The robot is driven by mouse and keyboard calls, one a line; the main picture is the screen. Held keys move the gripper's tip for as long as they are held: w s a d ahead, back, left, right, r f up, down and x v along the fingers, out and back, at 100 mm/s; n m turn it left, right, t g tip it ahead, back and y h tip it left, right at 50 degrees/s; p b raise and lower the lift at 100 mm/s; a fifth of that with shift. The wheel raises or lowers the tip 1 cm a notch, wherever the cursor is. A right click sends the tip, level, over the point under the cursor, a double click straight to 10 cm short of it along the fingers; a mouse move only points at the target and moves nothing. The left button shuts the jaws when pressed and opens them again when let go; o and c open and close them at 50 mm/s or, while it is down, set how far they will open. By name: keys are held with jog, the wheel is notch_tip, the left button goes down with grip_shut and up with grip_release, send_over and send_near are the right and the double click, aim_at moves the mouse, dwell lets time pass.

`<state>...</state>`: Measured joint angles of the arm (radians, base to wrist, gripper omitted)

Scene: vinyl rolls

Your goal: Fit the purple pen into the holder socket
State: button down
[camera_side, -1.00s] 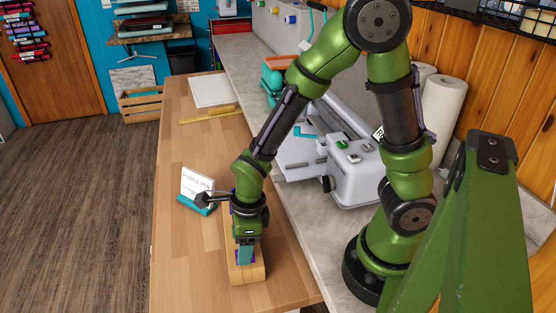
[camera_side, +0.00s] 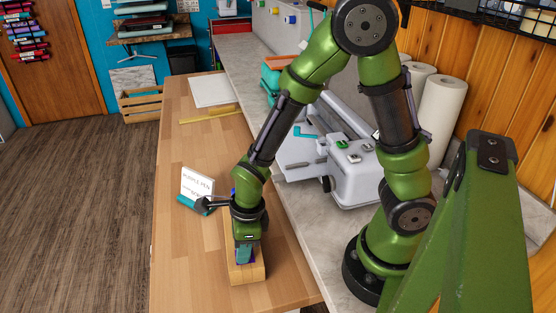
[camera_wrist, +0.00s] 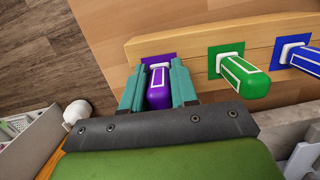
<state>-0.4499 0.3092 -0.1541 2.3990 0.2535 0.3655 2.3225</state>
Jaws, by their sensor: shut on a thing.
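The wooden holder (camera_side: 247,273) lies on the table under my gripper (camera_side: 244,254); its top edge also shows in the wrist view (camera_wrist: 190,44). My gripper's teal jaws (camera_wrist: 157,90) are shut on the purple pen (camera_wrist: 158,96), one on each side. The pen's white collar is close to the purple square (camera_wrist: 166,60) that marks a socket on the holder. The pen's lower end is hidden, so I cannot tell how deep it sits. In the side view my gripper covers most of the pen.
A green pen (camera_wrist: 243,77) and a blue pen (camera_wrist: 306,62) stand in their own coloured squares on the holder, right of the purple one. A small sign (camera_side: 197,187) in a teal stand is left of my gripper. The table's front left is clear.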

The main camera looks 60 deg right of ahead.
jog(key=shift+r, duration=0.15)
jog(key=shift+r, duration=3.8)
